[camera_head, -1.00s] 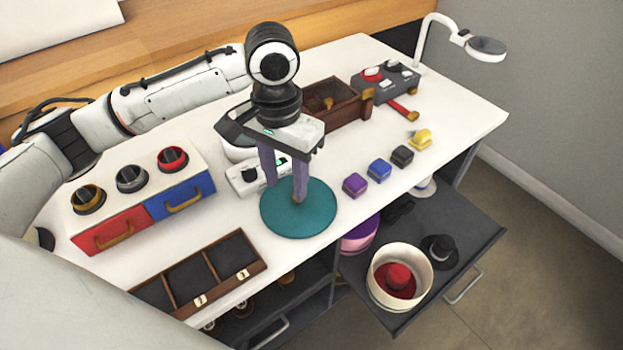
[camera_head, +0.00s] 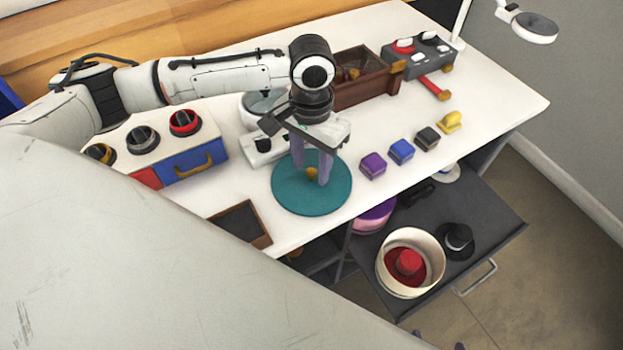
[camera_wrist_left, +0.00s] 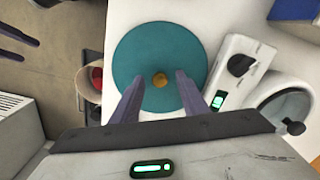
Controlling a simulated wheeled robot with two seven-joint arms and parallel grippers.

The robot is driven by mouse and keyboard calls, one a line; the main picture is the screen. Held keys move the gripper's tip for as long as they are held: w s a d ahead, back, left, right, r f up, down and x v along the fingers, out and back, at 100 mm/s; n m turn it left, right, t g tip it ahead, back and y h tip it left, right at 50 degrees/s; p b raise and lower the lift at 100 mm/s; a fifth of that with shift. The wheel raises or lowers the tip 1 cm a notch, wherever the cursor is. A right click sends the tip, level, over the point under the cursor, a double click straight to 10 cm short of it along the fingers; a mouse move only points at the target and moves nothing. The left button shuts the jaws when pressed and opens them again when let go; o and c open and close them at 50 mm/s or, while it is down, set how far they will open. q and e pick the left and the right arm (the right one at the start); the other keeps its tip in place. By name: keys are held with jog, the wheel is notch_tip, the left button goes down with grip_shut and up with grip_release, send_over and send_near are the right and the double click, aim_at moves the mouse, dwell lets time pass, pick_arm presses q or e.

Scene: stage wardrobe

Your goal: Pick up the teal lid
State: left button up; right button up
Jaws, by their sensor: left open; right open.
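The teal lid (camera_head: 298,200) is a flat round disc lying on the white table, with a small gold knob (camera_head: 311,174) at its middle. It also shows in the left wrist view (camera_wrist_left: 140,52), with the knob (camera_wrist_left: 160,80) centred. My left gripper (camera_head: 312,175) points down over the lid, open. Its two purple fingers stand on either side of the knob, with gaps in the left wrist view (camera_wrist_left: 160,86). Whether the tips touch the lid I cannot tell. My right gripper's purple fingers (camera_wrist_left: 14,44) show at the left edge of the left wrist view, open and empty, away from the lid.
A white device with a dial (camera_head: 264,149) stands close behind the lid. Purple (camera_head: 373,165), blue (camera_head: 401,151) and other small blocks line up to the right. An open drawer (camera_head: 490,220) below holds a cream tub (camera_head: 384,279) and a black hat (camera_head: 457,240).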

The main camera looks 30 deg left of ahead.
pick_arm(q)
jog(key=shift+f, duration=0.2)
grip_shut()
jog(key=shift+r, duration=0.1)
